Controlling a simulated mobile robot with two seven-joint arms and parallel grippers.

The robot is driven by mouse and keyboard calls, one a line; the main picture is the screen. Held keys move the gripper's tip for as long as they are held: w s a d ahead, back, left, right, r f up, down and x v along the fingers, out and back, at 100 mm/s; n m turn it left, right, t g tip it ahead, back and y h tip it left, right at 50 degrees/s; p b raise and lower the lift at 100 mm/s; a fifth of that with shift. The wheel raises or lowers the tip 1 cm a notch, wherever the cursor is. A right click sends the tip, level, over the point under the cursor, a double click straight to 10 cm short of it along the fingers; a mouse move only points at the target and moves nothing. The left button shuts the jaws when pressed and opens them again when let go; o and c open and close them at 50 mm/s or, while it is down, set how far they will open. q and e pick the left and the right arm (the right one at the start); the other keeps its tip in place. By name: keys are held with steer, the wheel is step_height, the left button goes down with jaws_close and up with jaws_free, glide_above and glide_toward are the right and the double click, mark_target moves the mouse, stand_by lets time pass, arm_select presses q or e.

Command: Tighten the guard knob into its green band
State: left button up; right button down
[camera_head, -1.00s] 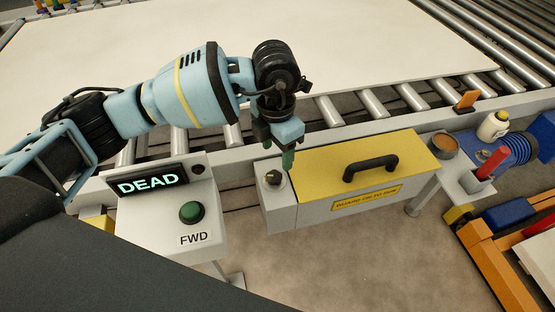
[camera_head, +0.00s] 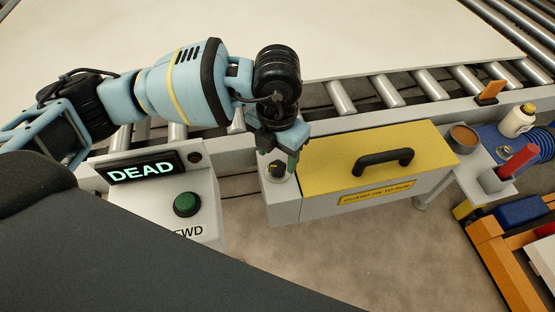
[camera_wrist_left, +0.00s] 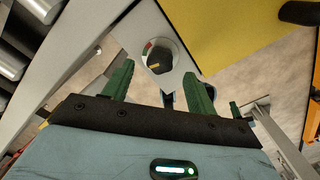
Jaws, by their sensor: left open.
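The guard knob (camera_head: 277,169) is a small black knob on top of the grey box at the left end of the yellow guard. In the left wrist view the knob (camera_wrist_left: 159,60) sits on a pale round dial with a red mark and a green mark at its left edge; a light pointer line shows on the knob. My left gripper (camera_head: 280,160) is right above and beside the knob. In the left wrist view its green fingers (camera_wrist_left: 158,78) are open, with the knob ahead between them and apart from both. My right gripper is not in view.
The yellow guard (camera_head: 330,147) with a black handle (camera_head: 383,162) lies right of the knob. Behind runs the roller conveyor (camera_head: 388,92) under a large pale sheet (camera_head: 200,25).

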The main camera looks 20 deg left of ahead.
mark_target(277, 166)
arm_select(q)
steer(key=shift+f, duration=1.65)
steer(key=c, duration=1)
steer(key=m, duration=0.5)
steer(key=shift+r+b, duration=0.1)
steer(key=shift+b, duration=0.2)
steer(key=o, duration=1)
steer(key=shift+r, duration=3.9)
